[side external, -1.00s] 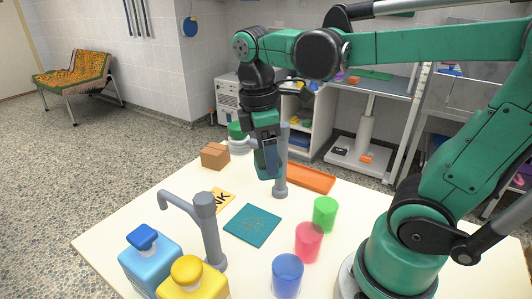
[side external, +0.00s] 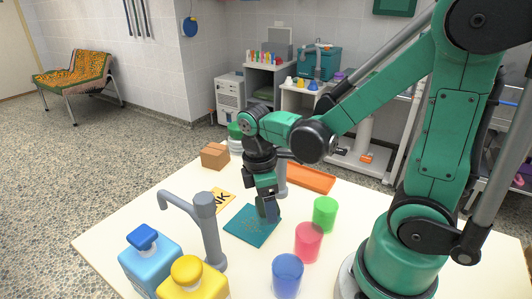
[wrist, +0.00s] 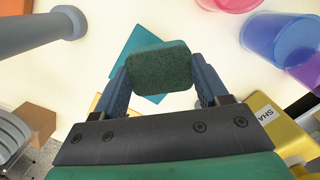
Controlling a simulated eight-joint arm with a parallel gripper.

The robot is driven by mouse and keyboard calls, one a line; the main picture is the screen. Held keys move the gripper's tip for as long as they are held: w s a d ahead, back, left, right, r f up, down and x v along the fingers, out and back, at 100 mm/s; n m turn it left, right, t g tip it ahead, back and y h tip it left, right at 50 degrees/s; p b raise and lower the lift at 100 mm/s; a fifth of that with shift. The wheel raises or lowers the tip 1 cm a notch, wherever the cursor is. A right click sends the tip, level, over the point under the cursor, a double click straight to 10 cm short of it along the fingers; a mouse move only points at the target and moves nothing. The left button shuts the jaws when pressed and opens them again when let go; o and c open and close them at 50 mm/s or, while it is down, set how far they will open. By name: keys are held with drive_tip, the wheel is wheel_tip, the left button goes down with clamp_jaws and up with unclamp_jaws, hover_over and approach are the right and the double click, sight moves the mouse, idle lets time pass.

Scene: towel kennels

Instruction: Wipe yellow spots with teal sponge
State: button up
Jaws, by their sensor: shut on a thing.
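My gripper (side external: 267,212) points down over the right part of a flat teal square (side external: 243,229) on the cream table. In the wrist view it is shut on the teal sponge (wrist: 158,70), a dark green rounded block held between both fingers. The teal square (wrist: 128,48) shows behind the sponge. I cannot tell whether the sponge touches the surface. I see no yellow spots; the sponge, fingers and arm hide part of the surface. A yellow-orange card with black letters (side external: 221,201) lies left of the teal square.
A grey faucet-like post (side external: 208,230) stands in front; another is partly hidden behind my gripper. Blue (side external: 150,265) and yellow (side external: 192,283) bottles stand front left. Green (side external: 325,214), pink (side external: 308,241) and blue (side external: 287,274) cups stand right. An orange tray (side external: 310,179) and brown box (side external: 215,155) lie behind.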

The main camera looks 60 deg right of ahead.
sight(252, 220)
wheel_tip(252, 220, down, 3)
drive_tip(key=shift+f, duration=0.2)
drive_tip(key=shift+w+f, duration=0.25)
drive_tip(key=shift+w, duration=0.05)
drive_tip(key=shift+w+r, duration=0.2)
drive_tip(key=shift+w, duration=0.15)
drive_tip(key=shift+w+f, duration=0.15)
drive_tip(key=shift+w, duration=0.65)
drive_tip(key=shift+w+f, duration=0.1)
drive_tip(key=shift+w, duration=0.65)
drive_tip(key=shift+w+r, duration=0.1)
drive_tip(key=shift+w, duration=1.3)
drive_tip(key=shift+s, duration=3.55)
drive_tip(key=shift+w+a, duration=0.2)
drive_tip(key=shift+w, duration=3.4)
drive_tip(key=shift+s, duration=3.55)
wheel_tip(252, 220, up, 2)
drive_tip(key=shift+s, duration=0.15)
drive_tip(key=shift+r, duration=2.95)
